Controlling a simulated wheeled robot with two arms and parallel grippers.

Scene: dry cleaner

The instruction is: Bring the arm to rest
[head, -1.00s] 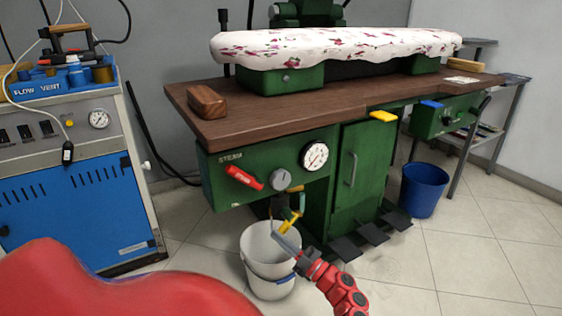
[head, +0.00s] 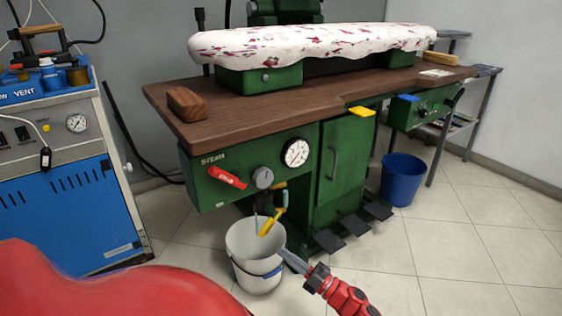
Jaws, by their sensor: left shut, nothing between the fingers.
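My left gripper (head: 287,255) is a slim grey tool on a red wrist, shut and empty. Its tip is at the right rim of the white bucket (head: 257,277) in the picture; I cannot tell whether it touches. Above the bucket is a yellow valve lever (head: 271,221) on a small drain pipe under the green press cabinet. The lever is tilted and stands apart from the gripper tip. My right gripper is out of view.
The pressing table (head: 240,124) has an overhanging wooden top and a red steam lever (head: 227,177). Black foot pedals (head: 353,225) stick out near the floor. A blue bucket (head: 402,180) stands right, a blue boiler unit (head: 70,215) left. Tiled floor at right is clear.

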